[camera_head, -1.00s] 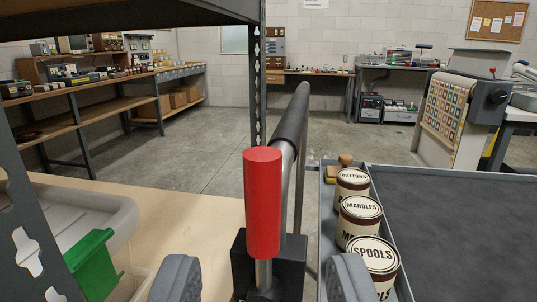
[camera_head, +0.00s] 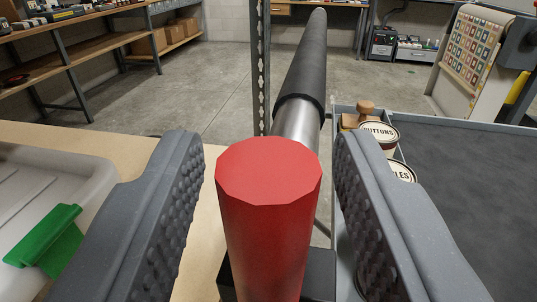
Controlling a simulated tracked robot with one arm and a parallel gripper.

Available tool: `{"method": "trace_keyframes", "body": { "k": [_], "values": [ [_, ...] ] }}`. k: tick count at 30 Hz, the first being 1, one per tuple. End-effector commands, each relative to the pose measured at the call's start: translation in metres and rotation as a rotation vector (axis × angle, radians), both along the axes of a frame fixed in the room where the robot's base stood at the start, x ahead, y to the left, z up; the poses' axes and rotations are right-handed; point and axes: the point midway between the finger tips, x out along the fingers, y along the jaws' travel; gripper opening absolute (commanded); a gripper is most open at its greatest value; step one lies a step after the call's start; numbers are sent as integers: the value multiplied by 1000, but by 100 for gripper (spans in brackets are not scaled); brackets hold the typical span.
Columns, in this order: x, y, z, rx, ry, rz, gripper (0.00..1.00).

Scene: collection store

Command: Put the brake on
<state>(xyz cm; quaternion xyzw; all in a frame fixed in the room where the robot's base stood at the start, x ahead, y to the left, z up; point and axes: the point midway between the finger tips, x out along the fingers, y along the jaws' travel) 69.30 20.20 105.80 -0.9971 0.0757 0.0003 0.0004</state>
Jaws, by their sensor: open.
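The brake lever has a red cylindrical handle (camera_head: 268,215) standing upright in the lower middle of the view. Its dark base (camera_head: 318,275) shows partly behind it. My gripper (camera_head: 268,190) is open, with one grey ribbed finger on each side of the red handle. Most of the base and the lower end of the handle are hidden.
A black-gripped metal bar (camera_head: 305,70) runs away just behind the handle. To the right is a grey-rimmed cart (camera_head: 470,180) with labelled tins (camera_head: 382,133). To the left are a pale bin (camera_head: 40,175) with a green clip (camera_head: 45,240) and a wooden board (camera_head: 130,145).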

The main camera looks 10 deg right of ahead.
Motion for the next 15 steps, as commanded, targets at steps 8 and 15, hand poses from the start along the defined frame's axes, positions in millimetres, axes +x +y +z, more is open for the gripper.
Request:
{"method": "trace_keyframes", "body": {
  "k": [8,15],
  "values": [
    [0,0,0,0,0,0,10],
    [0,-1,-1,3,0,-1,0]
  ]
}}
